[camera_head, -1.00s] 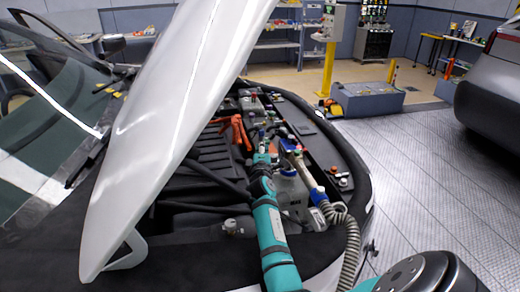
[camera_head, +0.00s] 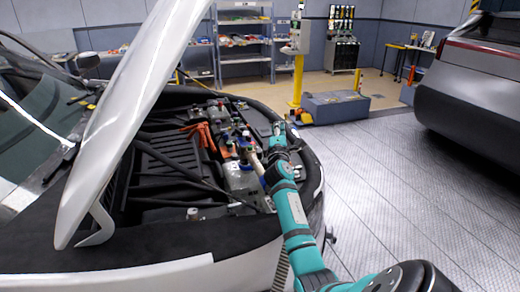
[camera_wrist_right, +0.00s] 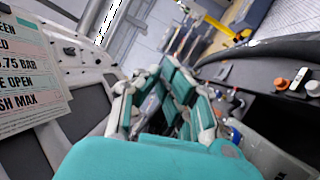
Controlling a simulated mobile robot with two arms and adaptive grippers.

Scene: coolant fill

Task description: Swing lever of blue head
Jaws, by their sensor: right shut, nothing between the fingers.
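Small blue parts (camera_head: 244,144) sit in a cluster of fittings in the open engine bay, at the upper end of a beige tube (camera_head: 257,163). I take them for the blue head; its lever is too small to make out. My right gripper (camera_head: 278,130) is just right of and beyond the tube, above the bay's right side, apart from the blue parts as far as I can tell. In the wrist view the right gripper's fingers (camera_wrist_right: 170,78) are closed with nothing held. A blue cap (camera_wrist_right: 236,135) shows right of them. My left gripper is out of view.
The raised white hood (camera_head: 125,120) stands left of the bay. An orange-red clamp-like part (camera_head: 201,135) lies inside it. A printed card (camera_wrist_right: 30,75) shows at the wrist view's left. A grey car (camera_head: 470,85) stands at right; the floor between (camera_head: 380,170) is free.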

